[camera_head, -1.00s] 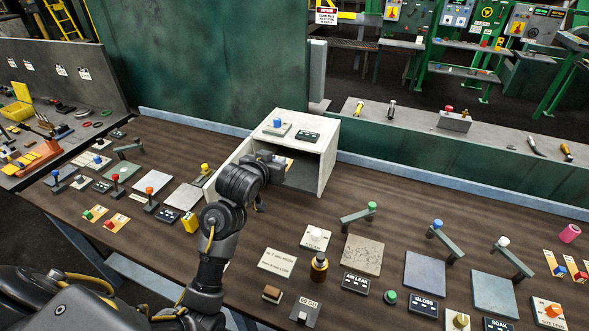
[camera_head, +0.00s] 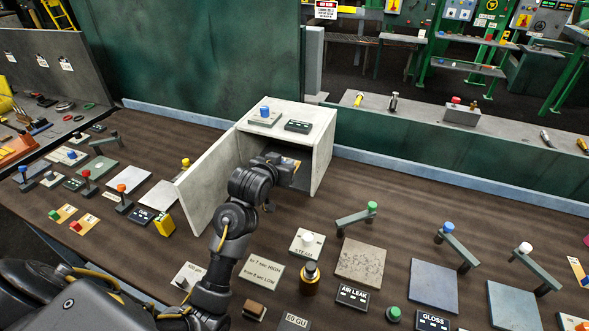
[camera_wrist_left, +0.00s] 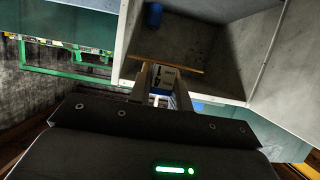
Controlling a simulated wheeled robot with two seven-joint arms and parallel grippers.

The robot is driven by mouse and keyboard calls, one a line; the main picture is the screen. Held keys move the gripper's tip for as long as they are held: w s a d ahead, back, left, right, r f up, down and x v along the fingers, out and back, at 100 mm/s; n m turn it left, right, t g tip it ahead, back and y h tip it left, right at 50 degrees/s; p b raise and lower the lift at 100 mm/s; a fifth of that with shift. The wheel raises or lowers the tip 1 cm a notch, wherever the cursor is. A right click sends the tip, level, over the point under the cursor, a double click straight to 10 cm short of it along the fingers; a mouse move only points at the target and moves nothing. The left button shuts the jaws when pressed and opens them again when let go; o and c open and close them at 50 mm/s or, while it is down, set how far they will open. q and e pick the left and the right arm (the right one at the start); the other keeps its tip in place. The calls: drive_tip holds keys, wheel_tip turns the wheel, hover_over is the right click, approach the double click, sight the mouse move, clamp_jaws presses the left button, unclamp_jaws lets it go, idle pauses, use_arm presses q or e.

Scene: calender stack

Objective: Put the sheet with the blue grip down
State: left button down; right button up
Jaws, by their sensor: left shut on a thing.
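My left gripper (camera_head: 284,165) reaches into the open front of a pale grey box (camera_head: 322,150); it also shows in the left wrist view (camera_wrist_left: 160,88). Its fingers are shut on a small block with a blue and white face (camera_wrist_left: 164,76). A thin tan edge (camera_wrist_left: 180,68), perhaps of the sheet, runs just beyond the block. In the head view a bit of tan shows at the fingertips. The sheet's face and most of the grip are hidden by the gripper and box. A blue cylinder (camera_wrist_left: 153,15) shows near the top of the wrist view. My right gripper is not in view.
The box's left panel (camera_head: 210,180) stands out beside my arm. A blue knob (camera_head: 264,111) and a dark label (camera_head: 298,126) sit on its top.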

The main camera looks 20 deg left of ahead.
use_arm(q)
drive_tip(key=a+p+x, duration=0.1)
drive_tip(key=p+x, duration=0.1)
drive_tip(key=x, duration=0.6)
hover_over(296, 179)
drive_tip(key=f, duration=0.5)
drive_tip(key=shift+s+f, duration=0.2)
drive_tip(key=shift+w+f, duration=0.25)
drive_tip(key=shift+f, duration=0.1)
wheel_tip(296, 179, down, 2)
drive_tip(key=shift+f+p, duration=0.1)
drive_tip(key=shift+p, duration=0.8)
drive_tip(key=shift+f, duration=0.45)
drive_tip(key=shift+f, duration=0.1)
drive_tip(key=shift+f+b, duration=0.4)
drive_tip(key=shift+f, duration=0.15)
drive_tip(key=c, duration=1.3)
unclamp_jaws()
